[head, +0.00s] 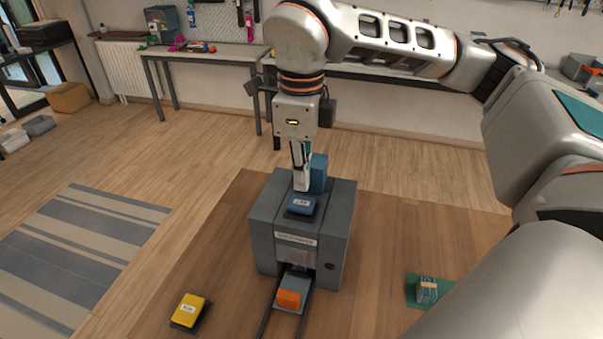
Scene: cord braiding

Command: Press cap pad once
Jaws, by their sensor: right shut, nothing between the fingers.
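The cap pad (301,204) is a blue pad with a white label, on top of a grey machine (342,222). My right gripper (301,187) comes down from above, shut and empty. Its fingertips are just above or at the back edge of the blue pad; I cannot tell whether they touch it. A taller blue block (319,172) stands on the machine right behind the fingers, partly hidden by them. My left gripper is not in view.
An orange block (288,298) sits on a grey carriage between rails at the machine's front opening. A yellow labelled pad (189,310) lies at the front left. A small grey block (427,290) sits on a green mat (444,287) at right. Wooden surface between them is clear.

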